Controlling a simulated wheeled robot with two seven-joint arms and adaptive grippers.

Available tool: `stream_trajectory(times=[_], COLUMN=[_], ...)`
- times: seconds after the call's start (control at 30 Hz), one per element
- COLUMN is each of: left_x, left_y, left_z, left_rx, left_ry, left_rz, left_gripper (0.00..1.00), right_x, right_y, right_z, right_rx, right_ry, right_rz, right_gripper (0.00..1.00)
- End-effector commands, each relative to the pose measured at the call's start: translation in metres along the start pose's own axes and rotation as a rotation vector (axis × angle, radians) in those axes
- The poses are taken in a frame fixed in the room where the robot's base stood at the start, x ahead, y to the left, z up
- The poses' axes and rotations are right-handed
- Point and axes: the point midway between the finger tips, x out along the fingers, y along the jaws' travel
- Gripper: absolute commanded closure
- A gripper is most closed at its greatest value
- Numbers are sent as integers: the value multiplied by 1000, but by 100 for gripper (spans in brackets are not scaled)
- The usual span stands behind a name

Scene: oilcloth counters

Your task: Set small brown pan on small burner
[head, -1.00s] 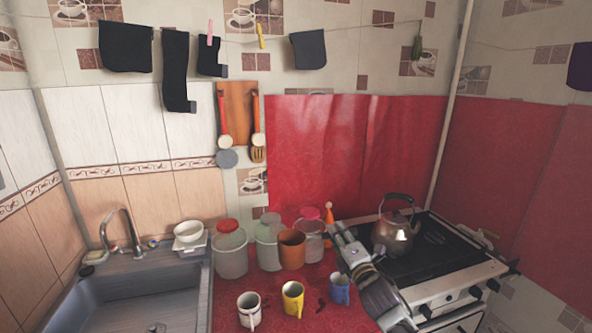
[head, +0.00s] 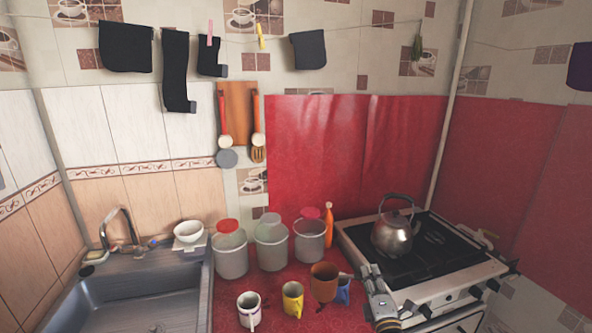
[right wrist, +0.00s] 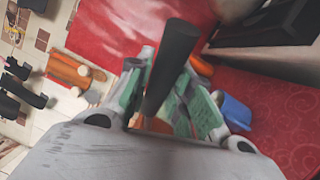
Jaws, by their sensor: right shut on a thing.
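The small brown pan (head: 324,282) is held above the red counter, in front of the jars and partly over the blue mug. My right gripper (head: 366,272) is just right of the pan. In the right wrist view my right gripper (right wrist: 165,95) is shut on the pan's dark handle (right wrist: 172,62), which stands between its green finger pads. The stove (head: 352,246) is at the right, with dark grates on its black top. I cannot tell which burner is the small one. My left gripper is not in view.
A metal kettle (head: 392,236) stands on the stove. A white mug (head: 248,308), a yellow mug (head: 292,298) and a blue mug (head: 343,290) stand on the counter. Several jars (head: 231,257) and an orange bottle (head: 328,226) stand behind. The sink (head: 140,290) is at left.

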Motion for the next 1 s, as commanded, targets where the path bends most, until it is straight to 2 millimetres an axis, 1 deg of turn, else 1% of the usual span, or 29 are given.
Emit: stream_trajectory(times=[0.03, 0.2, 0.3, 0.4, 0.57, 1.0], left_x=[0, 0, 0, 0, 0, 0], left_y=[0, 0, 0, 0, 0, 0], left_z=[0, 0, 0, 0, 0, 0], left_rx=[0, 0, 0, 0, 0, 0], left_ry=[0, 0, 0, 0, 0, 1], left_rz=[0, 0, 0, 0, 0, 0], left_gripper=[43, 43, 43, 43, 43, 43], right_x=[-6, -26, -36, -44, -48, -51], right_y=[-9, -35, -48, -56, -61, -60], right_z=[-2, -11, -15, -18, -18, -18], right_rx=[6, 5, 2, 1, 1, 0], right_ry=[-7, -17, -20, -19, -19, -18], right_rz=[-2, -4, -2, -1, 1, 1], right_gripper=[100, 100, 100, 100, 100, 100])
